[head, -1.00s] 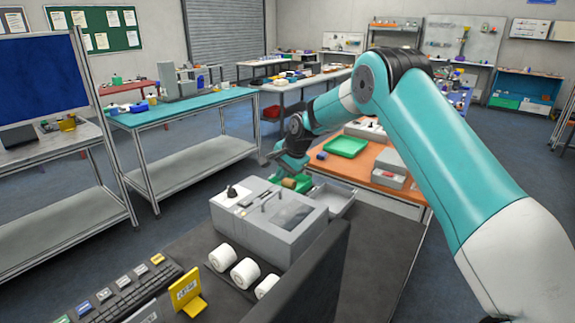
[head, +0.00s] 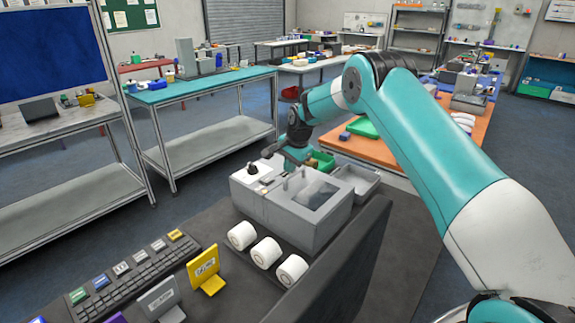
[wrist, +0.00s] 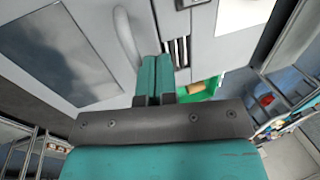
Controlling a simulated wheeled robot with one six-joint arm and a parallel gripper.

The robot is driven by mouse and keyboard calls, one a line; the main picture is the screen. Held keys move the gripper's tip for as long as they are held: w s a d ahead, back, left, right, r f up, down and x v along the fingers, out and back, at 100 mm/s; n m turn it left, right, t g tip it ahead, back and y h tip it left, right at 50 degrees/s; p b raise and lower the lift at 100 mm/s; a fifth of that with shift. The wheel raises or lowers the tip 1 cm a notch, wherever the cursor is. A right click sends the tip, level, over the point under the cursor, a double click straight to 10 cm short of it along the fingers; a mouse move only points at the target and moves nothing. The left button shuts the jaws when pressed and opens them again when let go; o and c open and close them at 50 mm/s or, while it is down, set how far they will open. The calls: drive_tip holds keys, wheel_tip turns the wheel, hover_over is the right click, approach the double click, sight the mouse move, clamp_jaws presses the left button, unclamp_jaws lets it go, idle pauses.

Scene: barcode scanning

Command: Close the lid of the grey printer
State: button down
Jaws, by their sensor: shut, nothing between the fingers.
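The grey printer (head: 275,208) stands on the dark desk top. Its lid, with a dark window (head: 319,194), appears to lie flat on top, though I cannot tell whether it is fully down. In the wrist view the printer's lid fills the upper left, with its dark window (wrist: 62,50) and a raised grey handle (wrist: 127,42). My gripper (wrist: 156,62) is shut and empty, its fingertips close to the lid beside the handle; contact cannot be told. In the head view my gripper (head: 297,160) is at the printer's far side, its tips partly hidden.
Several white rolls (head: 266,252) stand in front of the printer. A keyboard (head: 125,280) and yellow sign (head: 205,270) are at the lower left. A grey open tray (head: 357,178) and green bin (head: 321,160) lie behind the printer. A dark panel (head: 345,262) rises at its right.

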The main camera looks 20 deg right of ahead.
idle(0.4)
drive_tip(key=shift+w+r+p, duration=0.1)
drive_tip(key=shift+r+p, duration=0.25)
drive_tip(key=shift+r, duration=0.15)
drive_tip(key=w+a+r, duration=0.1)
drive_tip(key=w+r, duration=0.1)
drive_tip(key=r, duration=0.3)
drive_tip(key=w+a+r, duration=0.1)
drive_tip(key=w+r, duration=0.1)
drive_tip(key=r, duration=0.4)
drive_tip(key=shift+w+a+r+b, duration=0.25)
drive_tip(key=shift+w+a+b, duration=0.05)
drive_tip(key=shift+w, duration=0.1)
